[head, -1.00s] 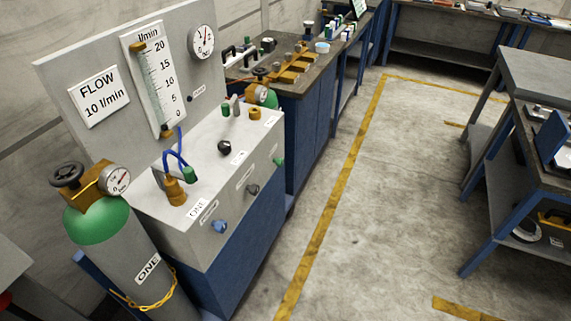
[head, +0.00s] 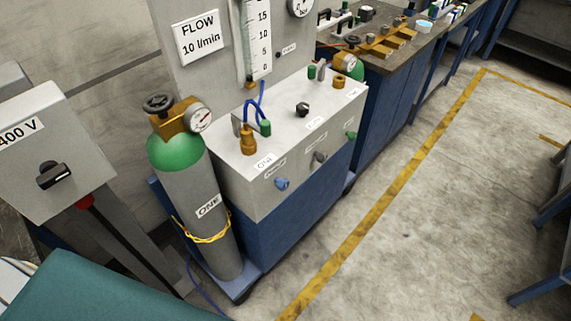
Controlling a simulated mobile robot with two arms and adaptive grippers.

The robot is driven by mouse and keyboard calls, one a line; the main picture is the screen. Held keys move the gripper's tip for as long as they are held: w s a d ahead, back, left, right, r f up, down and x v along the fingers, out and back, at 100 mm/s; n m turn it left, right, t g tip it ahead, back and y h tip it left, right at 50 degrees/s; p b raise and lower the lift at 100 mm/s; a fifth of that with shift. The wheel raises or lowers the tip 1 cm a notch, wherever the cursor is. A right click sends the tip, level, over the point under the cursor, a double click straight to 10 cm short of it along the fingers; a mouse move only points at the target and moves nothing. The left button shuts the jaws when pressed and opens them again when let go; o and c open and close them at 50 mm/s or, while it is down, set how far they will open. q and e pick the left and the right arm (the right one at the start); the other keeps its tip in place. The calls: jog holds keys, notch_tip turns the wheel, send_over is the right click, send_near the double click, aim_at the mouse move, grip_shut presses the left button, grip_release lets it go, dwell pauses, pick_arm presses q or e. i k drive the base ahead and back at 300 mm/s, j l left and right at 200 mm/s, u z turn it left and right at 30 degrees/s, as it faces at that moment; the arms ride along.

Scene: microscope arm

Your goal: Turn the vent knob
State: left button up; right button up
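A grey gas panel box on a blue cart (head: 290,225) carries several knobs. A black knob (head: 302,109) is on its top face. A blue knob (head: 282,184), a grey knob (head: 320,156) and a green knob (head: 351,135) stick out of its front face. The small labels near them are too blurred to read, so I cannot tell which is the vent knob. A grey gas cylinder (head: 207,185) with a green shoulder, labelled ONE, stands at the box's left, with a dark handwheel (head: 158,103) and a gauge (head: 199,117). Neither gripper is in view.
A grey 400 V box (head: 50,165) with a black switch stands at the left. A teal surface (head: 110,270) fills the bottom left corner. A workbench (head: 385,80) is behind the cart. Open concrete floor with a yellow line (head: 400,160) lies to the right.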

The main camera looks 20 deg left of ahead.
aim_at(352, 137)
jog(key=i+l+u, duration=0.1)
jog(key=u, duration=0.25)
jog(key=i+l+u, duration=0.1)
jog(key=l+u, duration=0.25)
jog(key=i+l+u, duration=0.1)
jog(key=u, duration=0.25)
